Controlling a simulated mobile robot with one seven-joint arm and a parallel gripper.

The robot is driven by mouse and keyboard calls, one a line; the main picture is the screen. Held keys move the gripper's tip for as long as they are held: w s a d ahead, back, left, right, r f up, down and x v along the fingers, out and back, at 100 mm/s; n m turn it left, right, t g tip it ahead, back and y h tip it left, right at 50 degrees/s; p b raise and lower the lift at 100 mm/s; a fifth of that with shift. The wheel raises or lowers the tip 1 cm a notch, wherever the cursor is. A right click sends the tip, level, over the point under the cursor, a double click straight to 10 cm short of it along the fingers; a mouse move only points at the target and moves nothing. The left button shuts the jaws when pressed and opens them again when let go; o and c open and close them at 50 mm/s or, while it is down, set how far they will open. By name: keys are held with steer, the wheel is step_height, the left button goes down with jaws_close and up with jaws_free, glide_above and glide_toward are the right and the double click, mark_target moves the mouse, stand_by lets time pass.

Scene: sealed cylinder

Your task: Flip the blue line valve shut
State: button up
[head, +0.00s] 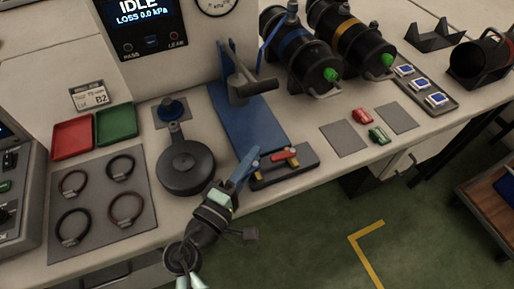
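My gripper (248,162), with blue fingers, is over the bench's front edge, close to the left end of a dark block (297,172). On this block lies a red bar with yellow parts (284,156). The finger gap is too small to tell open from shut. A thin blue line (272,42) runs beside a black cylinder with a blue band (296,48). This cylinder has a green knob (331,75) on its near end. Which part is the blue line valve, and how its handle stands, I cannot tell clearly.
A blue fixture base (245,118) with a grey clamp stands behind my gripper. A round dark disc (187,166) lies left of it. A second cylinder with a yellow band (352,38) stands at right. Grey pads (343,138) and red and green parts lie nearer.

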steer(key=shift+s+a, duration=0.1)
steer(key=shift+s, duration=0.05)
jaws_close()
steer(key=m+g+h+b, duration=0.2)
steer(key=h, duration=0.1)
steer(key=shift+w, duration=0.2)
steer(key=shift+r+m+g+h+b, duration=0.1)
steer(key=shift+m+g+h+b, duration=0.35)
steer(key=shift+m+g, duration=0.2)
steer(key=shift+d, duration=0.2)
jaws_free()
